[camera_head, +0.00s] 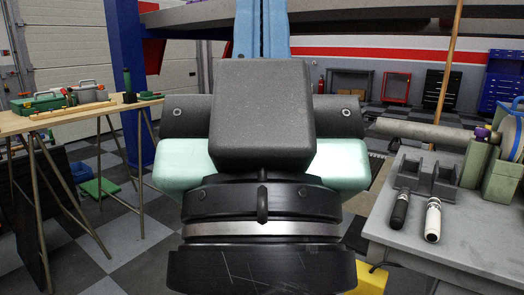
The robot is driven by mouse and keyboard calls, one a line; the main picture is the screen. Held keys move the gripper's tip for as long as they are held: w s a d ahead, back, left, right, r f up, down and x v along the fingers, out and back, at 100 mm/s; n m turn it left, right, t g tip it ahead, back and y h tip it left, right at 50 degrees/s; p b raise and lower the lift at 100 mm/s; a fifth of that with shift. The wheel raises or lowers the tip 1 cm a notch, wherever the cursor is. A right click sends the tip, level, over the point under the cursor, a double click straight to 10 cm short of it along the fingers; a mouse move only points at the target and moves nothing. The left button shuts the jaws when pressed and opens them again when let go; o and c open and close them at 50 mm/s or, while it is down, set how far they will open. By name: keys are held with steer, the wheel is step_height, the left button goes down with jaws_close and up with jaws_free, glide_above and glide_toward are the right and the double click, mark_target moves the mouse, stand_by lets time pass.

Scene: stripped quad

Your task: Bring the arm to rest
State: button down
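My own arm (262,120) fills the middle of the view, seen from close behind. Its dark grey, black and pale green parts stand upright over the floor between two work surfaces. No gripper fingers show; the arm's end is hidden behind its nearer parts or out of frame, so I cannot tell whether it holds anything.
A grey workbench (450,232) at right bears a black cylinder (400,208), a white cylinder (432,220), a black holder (428,178) and green blocks (503,160). A wooden table (72,116) with a green case (38,101) stands at left. A blue post (128,55) stands nearby.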

step_height(320, 180, up, 32)
steer(key=p, duration=3)
steer(key=shift+r, duration=0.25)
steer(key=shift+w, duration=0.1)
